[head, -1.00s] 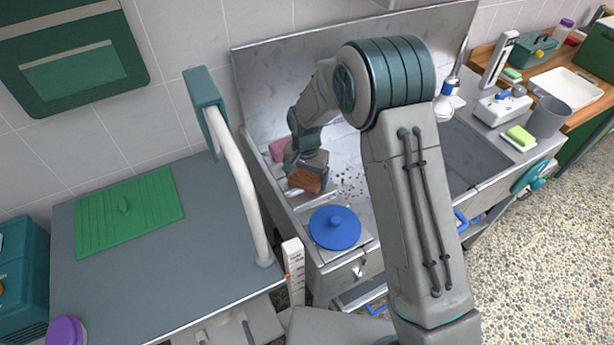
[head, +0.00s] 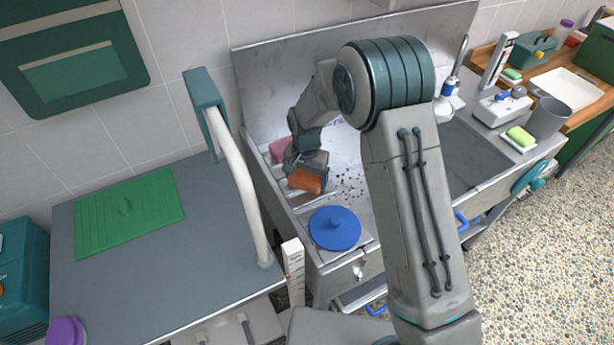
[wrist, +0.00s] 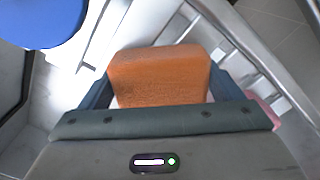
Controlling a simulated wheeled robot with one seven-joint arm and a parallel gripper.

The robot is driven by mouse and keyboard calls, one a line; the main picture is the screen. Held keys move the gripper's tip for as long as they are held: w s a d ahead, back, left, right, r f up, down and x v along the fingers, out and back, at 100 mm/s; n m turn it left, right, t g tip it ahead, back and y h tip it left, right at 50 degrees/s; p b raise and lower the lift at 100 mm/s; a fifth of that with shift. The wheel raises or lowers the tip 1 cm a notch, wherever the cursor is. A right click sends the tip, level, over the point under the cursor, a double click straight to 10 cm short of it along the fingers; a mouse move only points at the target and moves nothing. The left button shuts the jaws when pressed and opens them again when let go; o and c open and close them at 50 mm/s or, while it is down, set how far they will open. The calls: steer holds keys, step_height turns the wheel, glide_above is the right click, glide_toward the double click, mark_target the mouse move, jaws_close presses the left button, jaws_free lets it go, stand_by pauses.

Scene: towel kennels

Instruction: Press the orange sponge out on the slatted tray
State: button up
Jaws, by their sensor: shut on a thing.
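The orange sponge (head: 307,180) is in my gripper over the left end of the metal sink unit. In the wrist view the sponge (wrist: 158,76) sits between the two fingers of my gripper (wrist: 160,98), which is shut on it. The slatted tray (wrist: 255,50) shows as pale slats behind and beside the sponge in the wrist view. In the head view a bit of the tray (head: 296,199) shows at the sponge's lower left. I cannot tell whether the sponge touches the slats.
A blue round lid (head: 335,228) lies just in front of the sponge. A pink item (head: 279,149) is behind my gripper. Dark crumbs (head: 350,186) lie to the right. A white curved rail (head: 240,185) stands to the left, beside a counter with a green mat (head: 130,212).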

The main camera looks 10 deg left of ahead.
mark_target(306, 176)
steer(key=shift+r+p, duration=1.6)
steer(key=shift+r, duration=1.85)
